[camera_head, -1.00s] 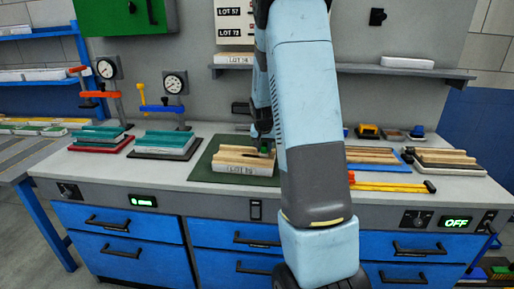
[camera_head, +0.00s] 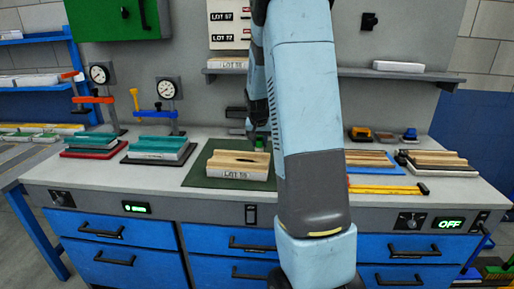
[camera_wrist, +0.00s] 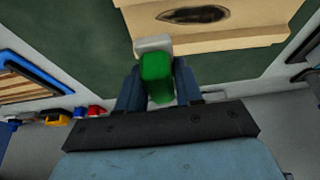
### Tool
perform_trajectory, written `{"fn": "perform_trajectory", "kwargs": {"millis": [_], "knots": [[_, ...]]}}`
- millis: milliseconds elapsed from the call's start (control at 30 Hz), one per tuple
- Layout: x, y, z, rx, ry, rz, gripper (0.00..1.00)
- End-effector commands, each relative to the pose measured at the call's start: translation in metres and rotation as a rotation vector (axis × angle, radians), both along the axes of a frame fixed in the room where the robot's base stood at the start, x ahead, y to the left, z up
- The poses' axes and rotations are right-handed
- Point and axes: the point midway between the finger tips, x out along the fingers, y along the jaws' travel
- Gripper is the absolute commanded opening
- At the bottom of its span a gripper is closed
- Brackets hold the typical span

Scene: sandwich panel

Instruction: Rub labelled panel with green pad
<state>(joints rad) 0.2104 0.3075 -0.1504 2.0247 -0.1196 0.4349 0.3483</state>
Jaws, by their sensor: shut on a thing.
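The labelled panel (camera_head: 240,166) is a wooden sandwich block with a white front edge reading "LOT" and a number. It lies on a dark green mat (camera_head: 200,178) in the middle of the bench. My gripper (camera_wrist: 158,88) is shut on the green pad (camera_wrist: 157,72), which has a pale grey end piece. In the head view the pad (camera_head: 260,144) appears behind the panel. I cannot tell whether the pad touches the panel's edge.
Teal panels (camera_head: 160,146) under dial gauges stand to the left. More wooden panels (camera_head: 440,160), a yellow bar (camera_head: 385,189) and small coloured blocks lie to the right. A wall shelf (camera_head: 345,75) crosses behind. Bare bench lies left of the mat.

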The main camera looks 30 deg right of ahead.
Motion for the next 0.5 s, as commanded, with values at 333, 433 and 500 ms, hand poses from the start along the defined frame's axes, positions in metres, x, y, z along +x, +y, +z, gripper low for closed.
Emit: {"fn": "perform_trajectory", "kwargs": {"millis": [333,433,500], "knots": [[0.0,0.0001,0.0145,-0.001,-0.001,0.0,0.11],[0.0,0.0001,0.0144,-0.001,-0.001,0.0,0.11],[-0.0001,0.0001,0.0144,-0.001,-0.001,0.0,0.11]]}}
